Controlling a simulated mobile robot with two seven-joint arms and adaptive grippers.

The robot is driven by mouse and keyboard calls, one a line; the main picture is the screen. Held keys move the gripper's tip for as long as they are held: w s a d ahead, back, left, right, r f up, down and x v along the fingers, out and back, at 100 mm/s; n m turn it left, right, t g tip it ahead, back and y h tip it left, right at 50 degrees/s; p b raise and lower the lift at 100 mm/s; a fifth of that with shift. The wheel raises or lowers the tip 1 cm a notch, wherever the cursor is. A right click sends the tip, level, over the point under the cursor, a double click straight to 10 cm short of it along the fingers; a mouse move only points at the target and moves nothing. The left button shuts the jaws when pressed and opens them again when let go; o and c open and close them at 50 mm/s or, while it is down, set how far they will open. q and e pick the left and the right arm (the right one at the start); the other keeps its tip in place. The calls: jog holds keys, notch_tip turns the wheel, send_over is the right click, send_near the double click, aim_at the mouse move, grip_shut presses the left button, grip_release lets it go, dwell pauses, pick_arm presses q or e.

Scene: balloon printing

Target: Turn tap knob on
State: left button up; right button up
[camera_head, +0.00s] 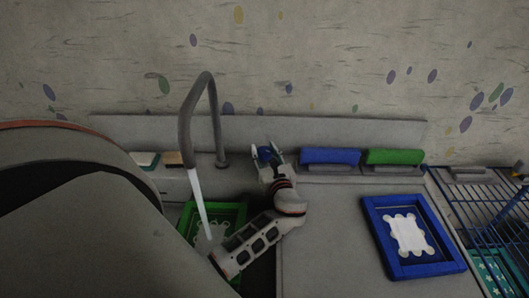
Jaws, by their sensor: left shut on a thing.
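The tap (186,120) is a grey arched spout standing at the back of the sink. A pale stream of water (201,203) runs from its mouth down into the sink. My left gripper (262,150) is at the back edge, right of the tap's base. Its fingers are closed around a small dark blue piece that looks like the tap knob (266,155), mostly hidden between them. My right gripper is not in view.
A green frame (238,208) lies in the sink under the water, partly hidden by my arm. Blue (330,156) and green (394,156) blocks sit along the back ledge. A blue frame with a white shape (378,235) lies on the right counter, beside a blue wire rack (470,215).

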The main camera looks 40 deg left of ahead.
pick_arm(q)
jog(key=shift+r+n+g+y+b, duration=0.1)
jog(key=shift+n+g+y+b, duration=0.25)
jog(key=shift+n+g+y, duration=0.45)
jog(key=shift+r+n+g+y+b, duration=0.1)
jog(key=shift+n+g+y+b, duration=0.15)
jog(key=shift+n+g, duration=0.65)
jog(key=shift+m+g, duration=0.3)
jog(key=o, duration=1.1)
jog(key=shift+f, duration=0.1)
jog(key=shift+d, duration=0.25)
jog(key=v, duration=1.1)
jog(key=shift+s+d, duration=0.2)
